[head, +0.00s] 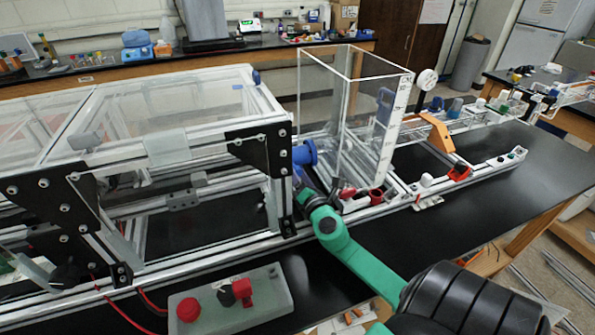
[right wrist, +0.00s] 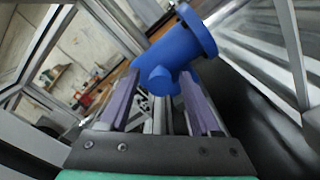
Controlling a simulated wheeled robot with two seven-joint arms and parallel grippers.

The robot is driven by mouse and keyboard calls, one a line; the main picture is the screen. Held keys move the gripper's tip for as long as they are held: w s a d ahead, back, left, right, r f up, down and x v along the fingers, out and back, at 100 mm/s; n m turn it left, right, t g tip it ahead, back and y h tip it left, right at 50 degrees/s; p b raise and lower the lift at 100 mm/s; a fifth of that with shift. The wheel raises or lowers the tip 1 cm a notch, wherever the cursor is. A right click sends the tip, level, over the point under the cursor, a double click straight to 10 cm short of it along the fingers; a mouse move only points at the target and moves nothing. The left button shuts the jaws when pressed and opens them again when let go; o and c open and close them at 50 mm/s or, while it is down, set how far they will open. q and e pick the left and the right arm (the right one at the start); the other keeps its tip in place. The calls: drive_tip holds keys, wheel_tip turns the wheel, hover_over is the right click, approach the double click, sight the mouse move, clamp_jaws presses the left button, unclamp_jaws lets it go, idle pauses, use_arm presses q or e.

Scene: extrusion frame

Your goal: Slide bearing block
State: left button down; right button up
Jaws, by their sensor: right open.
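A blue cylindrical part (head: 305,153) with a flanged end sits at the right end of the extrusion frame (head: 200,240). In the right wrist view the blue part (right wrist: 178,48) is just beyond my fingertips, and its short round stub points toward the gap between them. My right gripper (head: 301,182) is close below it; its purple fingers (right wrist: 160,92) are apart, with nothing visibly clamped. A grey block (head: 183,201) sits on a rail inside the frame; I cannot tell whether it or the blue part is the bearing block. My left gripper is not in view.
A clear box (head: 340,120) stands right of the frame. A grey control box (head: 232,308) with red knobs lies in front. Black plates (head: 262,148) join the frame's bars near my right gripper. The black tabletop (head: 520,185) is clear at the right.

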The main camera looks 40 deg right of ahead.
clamp_jaws()
idle(1.4)
